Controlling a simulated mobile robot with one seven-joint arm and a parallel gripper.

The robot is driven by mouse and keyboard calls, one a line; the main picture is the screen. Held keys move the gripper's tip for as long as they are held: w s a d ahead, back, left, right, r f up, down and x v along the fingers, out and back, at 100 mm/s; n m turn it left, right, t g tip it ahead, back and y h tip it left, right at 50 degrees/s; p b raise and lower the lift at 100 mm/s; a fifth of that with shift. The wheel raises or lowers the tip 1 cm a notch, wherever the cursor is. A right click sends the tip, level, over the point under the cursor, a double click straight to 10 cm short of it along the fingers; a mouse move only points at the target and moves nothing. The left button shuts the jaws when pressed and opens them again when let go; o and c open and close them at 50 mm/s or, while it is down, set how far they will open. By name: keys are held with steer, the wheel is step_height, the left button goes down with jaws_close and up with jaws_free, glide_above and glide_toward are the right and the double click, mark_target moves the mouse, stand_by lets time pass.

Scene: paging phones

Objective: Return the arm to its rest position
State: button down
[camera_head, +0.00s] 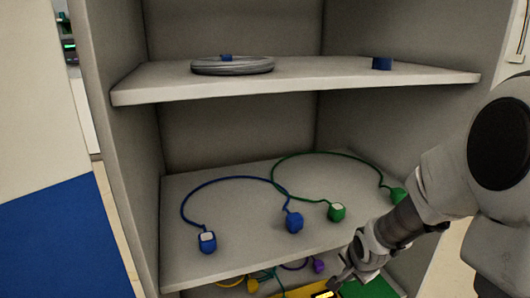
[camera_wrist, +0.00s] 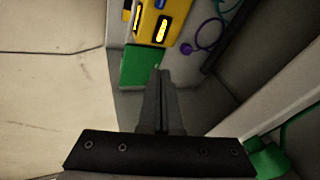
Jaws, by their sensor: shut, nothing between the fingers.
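My arm (camera_head: 420,205) reaches in from the right in the head view, in front of the shelf unit. It slants down and left to my gripper (camera_head: 338,286), low at the picture's bottom edge. In the wrist view the fingers of my gripper (camera_wrist: 160,75) are together with nothing between them. They point toward a green block (camera_wrist: 141,66) and a yellow device (camera_wrist: 155,22) with lit panels. I cannot tell whether they touch anything. The yellow device (camera_head: 322,293) is partly hidden by my gripper in the head view.
The middle shelf (camera_head: 250,250) holds blue plugs (camera_head: 208,242) and green plugs (camera_head: 336,212) on looped cords. The top shelf (camera_head: 330,76) holds a grey cable coil (camera_head: 232,66) and a blue cap (camera_head: 382,63). A purple cord (camera_wrist: 208,34) lies lower. Open floor (camera_wrist: 50,110) shows left.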

steer(key=s+a+r+n, duration=0.3)
steer(key=s+r+n, duration=0.3)
steer(key=s+r, duration=0.4)
steer(key=s+a+r+n, duration=0.3)
steer(key=s+r+n, duration=0.3)
steer(key=s+r, duration=0.45)
step_height(320, 180, up, 16)
steer(key=p, duration=1.8)
steer(key=shift+r, duration=0.2)
